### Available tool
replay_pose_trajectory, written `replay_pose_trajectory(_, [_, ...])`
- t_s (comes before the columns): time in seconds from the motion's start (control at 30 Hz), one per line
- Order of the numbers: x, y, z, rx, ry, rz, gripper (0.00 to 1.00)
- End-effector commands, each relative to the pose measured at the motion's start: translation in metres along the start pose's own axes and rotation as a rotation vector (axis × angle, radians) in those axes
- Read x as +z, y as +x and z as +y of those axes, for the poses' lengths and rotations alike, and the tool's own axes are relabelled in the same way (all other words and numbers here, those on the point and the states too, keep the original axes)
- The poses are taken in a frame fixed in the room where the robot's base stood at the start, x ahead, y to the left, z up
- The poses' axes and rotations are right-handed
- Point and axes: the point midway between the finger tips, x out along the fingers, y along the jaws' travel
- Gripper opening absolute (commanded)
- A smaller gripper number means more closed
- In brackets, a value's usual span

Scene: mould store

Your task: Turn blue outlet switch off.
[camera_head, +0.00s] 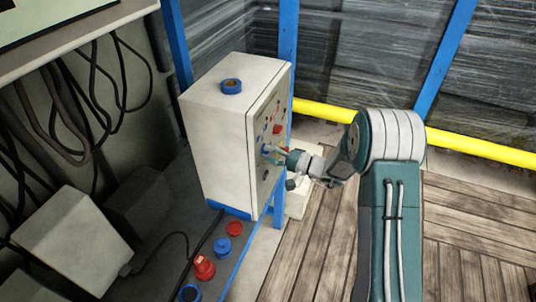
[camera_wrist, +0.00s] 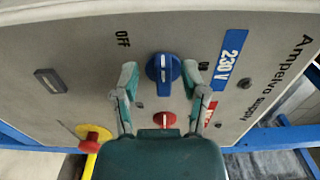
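The blue outlet switch (camera_wrist: 164,73) is a round blue knob with a raised grip, on the grey panel of a cabinet, beside a blue "230V" label (camera_wrist: 231,57). "OFF" is printed on the panel to its upper left in the wrist view. My gripper (camera_wrist: 159,76) is open, with one finger on either side of the blue switch; I cannot tell whether they touch it. In the head view my gripper (camera_head: 270,152) is at the panel face of the cabinet (camera_head: 222,140), seen edge-on. There the blue switch cannot be clearly made out.
A red switch (camera_wrist: 165,119) sits just below the blue one, between my fingers. A red button on a yellow base (camera_wrist: 93,137) is at lower left. Loose blue and red connectors (camera_head: 222,246) lie beside the cabinet. A yellow rail (camera_head: 480,148) runs behind my arm.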

Motion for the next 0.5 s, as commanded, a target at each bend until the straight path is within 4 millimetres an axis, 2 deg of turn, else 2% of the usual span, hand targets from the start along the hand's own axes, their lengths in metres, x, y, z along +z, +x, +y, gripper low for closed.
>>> replay_pose_trajectory(0.3, [-0.002,-0.066,0.001,0.0,0.001,0.006,0.56])
replay_pose_trajectory(0.5, [-0.001,-0.099,0.002,0.001,0.003,0.005,0.56])
